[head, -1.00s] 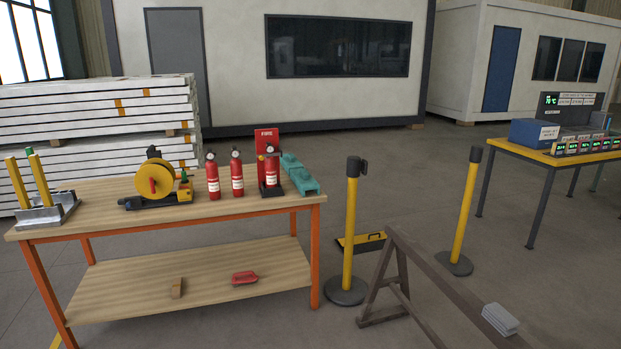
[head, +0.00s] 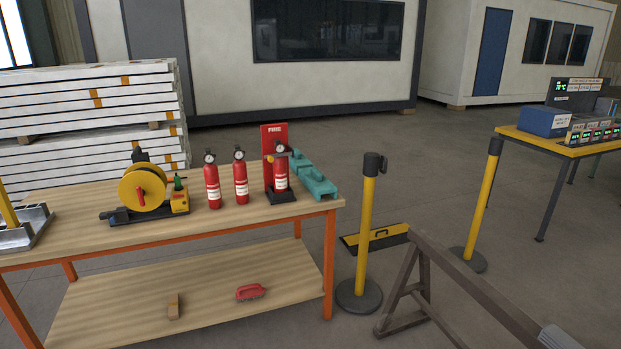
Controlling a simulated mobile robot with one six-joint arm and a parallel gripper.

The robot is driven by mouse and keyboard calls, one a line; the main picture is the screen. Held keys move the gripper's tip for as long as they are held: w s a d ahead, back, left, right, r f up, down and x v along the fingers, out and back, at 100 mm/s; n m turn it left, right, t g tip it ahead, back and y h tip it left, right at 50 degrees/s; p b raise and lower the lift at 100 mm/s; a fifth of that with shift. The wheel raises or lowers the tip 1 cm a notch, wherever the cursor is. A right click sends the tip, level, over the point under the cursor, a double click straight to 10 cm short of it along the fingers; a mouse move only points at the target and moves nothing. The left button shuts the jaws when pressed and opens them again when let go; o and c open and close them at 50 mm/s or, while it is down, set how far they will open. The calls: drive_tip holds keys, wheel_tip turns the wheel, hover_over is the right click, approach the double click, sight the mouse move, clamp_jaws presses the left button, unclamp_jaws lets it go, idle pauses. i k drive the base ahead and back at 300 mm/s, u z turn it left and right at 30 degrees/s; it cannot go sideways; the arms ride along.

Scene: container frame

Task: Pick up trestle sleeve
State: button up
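A wooden trestle (head: 468,283) stands at the lower right, its brown beam running from the middle toward the bottom right corner. A light grey ribbed piece, which looks like the trestle sleeve (head: 560,338), sits on the beam. It is cut off by the bottom edge, so only its top part shows. My gripper is not in view, so its state and its distance from the sleeve do not show.
A wooden workbench (head: 85,228) with orange legs stands at the left, bearing a yellow reel (head: 142,187) and red fire extinguishers (head: 241,177). A yellow post (head: 366,235) stands between bench and trestle. Another post (head: 480,210) stands behind the beam. Open floor (head: 440,165) lies beyond.

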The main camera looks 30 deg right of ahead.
sight(316, 181)
drive_tip(key=z, duration=0.15)
drive_tip(key=i, duration=1.3)
drive_tip(key=z, duration=0.05)
